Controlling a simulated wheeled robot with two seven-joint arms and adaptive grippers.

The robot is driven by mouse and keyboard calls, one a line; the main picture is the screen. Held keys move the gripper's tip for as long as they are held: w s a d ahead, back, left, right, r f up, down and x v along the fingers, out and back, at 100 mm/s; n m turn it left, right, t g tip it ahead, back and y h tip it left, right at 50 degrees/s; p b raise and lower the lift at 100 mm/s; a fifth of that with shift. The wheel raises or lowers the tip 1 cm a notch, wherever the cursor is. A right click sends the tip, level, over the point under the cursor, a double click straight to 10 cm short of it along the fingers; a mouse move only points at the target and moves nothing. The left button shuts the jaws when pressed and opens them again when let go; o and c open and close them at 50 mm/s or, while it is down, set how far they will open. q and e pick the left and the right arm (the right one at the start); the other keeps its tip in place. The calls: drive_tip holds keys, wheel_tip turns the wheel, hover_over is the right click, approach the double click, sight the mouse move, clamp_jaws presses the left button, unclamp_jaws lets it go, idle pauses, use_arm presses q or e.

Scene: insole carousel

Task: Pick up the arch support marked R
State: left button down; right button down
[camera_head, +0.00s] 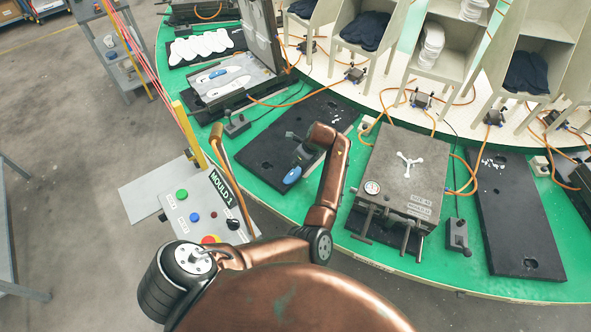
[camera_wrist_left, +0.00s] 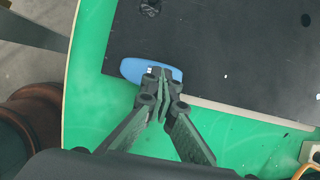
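A blue oval arch support (camera_head: 292,176) shows at my left gripper (camera_head: 300,157), over the front part of a black board. In the left wrist view the blue arch support (camera_wrist_left: 135,69) spans the board's edge, and blue shows on both sides of the fingertips. The fingers of my left gripper (camera_wrist_left: 161,76) are close together and appear shut on it. They hide its middle. A small white mark shows beside them, but I cannot read a letter. My right gripper is not in view.
The black board (camera_head: 270,145) lies on the green carousel (camera_head: 385,258). A closed grey mould (camera_head: 405,165) stands to the right. An open mould (camera_head: 228,80) with white insoles and a blue piece is at the back left. The MOULD 1 control box (camera_head: 203,205) is at the left.

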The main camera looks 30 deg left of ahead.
use_arm(q)
drive_tip(key=shift+r, duration=1.95)
drive_tip(key=c, duration=0.6)
unclamp_jaws()
drive_tip(key=shift+w, duration=0.1)
drive_tip(key=shift+o, duration=0.2)
